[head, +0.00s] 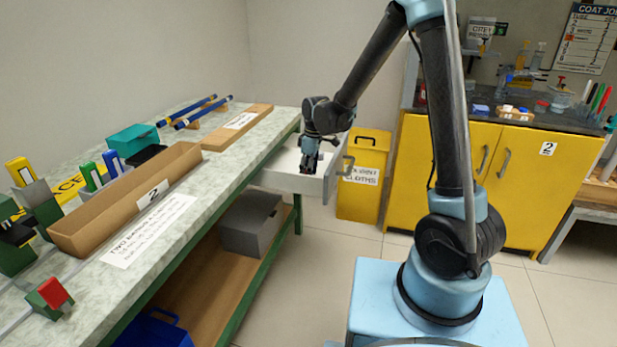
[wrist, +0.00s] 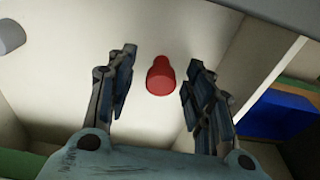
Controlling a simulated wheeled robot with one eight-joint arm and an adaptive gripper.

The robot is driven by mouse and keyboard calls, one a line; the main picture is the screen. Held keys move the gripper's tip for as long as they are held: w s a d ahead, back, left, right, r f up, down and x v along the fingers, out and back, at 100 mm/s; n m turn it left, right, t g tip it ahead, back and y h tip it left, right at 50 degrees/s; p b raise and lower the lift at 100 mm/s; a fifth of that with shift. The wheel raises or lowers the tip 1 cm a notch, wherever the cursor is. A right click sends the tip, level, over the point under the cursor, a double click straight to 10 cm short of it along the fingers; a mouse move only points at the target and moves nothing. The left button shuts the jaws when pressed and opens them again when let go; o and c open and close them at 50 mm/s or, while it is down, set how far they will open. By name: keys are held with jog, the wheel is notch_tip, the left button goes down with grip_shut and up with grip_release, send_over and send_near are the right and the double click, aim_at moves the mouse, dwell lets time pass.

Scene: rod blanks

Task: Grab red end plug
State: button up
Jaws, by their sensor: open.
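A red end plug (wrist: 160,77) shows in the wrist view, with a wide round body and a narrower top. It lies on the pale floor of an open drawer (head: 287,178), between and beyond my two fingertips. My gripper (wrist: 160,85) is open, one finger on each side of the plug, and holds nothing. In the head view my gripper (head: 308,168) points down into the drawer under the bench end. The plug is hard to make out there behind the fingers.
A grey-white cylinder (wrist: 11,36) is at the wrist view's upper left. The drawer walls stand close around my gripper. A yellow bin (head: 364,180) is just right of the drawer. The bench (head: 225,165) lies to the left, with a long cardboard tray (head: 120,205) on it.

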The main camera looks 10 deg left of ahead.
jog(key=c, duration=0.8)
jog(key=shift+r, duration=0.1)
jog(key=shift+c, duration=0.2)
